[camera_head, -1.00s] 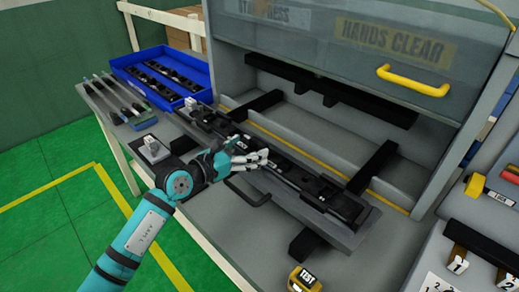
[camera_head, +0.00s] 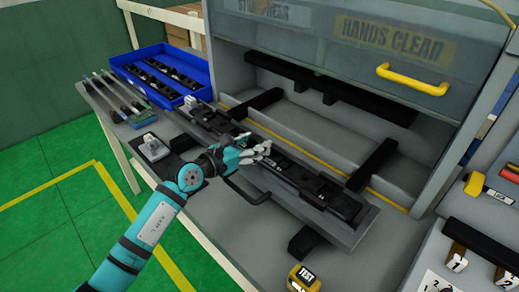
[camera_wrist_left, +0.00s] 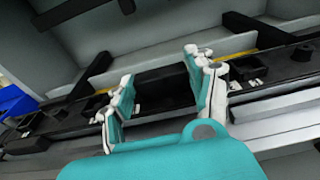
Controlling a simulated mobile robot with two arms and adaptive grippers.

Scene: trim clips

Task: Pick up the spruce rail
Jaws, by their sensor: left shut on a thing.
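A long black rail (camera_head: 322,188) with clip-like blocks along it lies on the grey ledge in front of the machine; I cannot read a name on it. My left gripper (camera_head: 258,150) is at the rail's middle, coming from the front. In the left wrist view its two teal and white fingers (camera_wrist_left: 158,88) stand on either side of a black section of the rail (camera_wrist_left: 168,94) and are shut on it. The rail still appears to rest along the ledge. The fingers hide part of it. My right gripper is not in view.
A blue bin (camera_head: 117,68) with black parts stands at the back left, beside several slim rods (camera_head: 122,95). The machine's grey hood with a yellow handle (camera_head: 412,80) is raised above the ledge. A yellow TEST block (camera_head: 304,279) is at the front.

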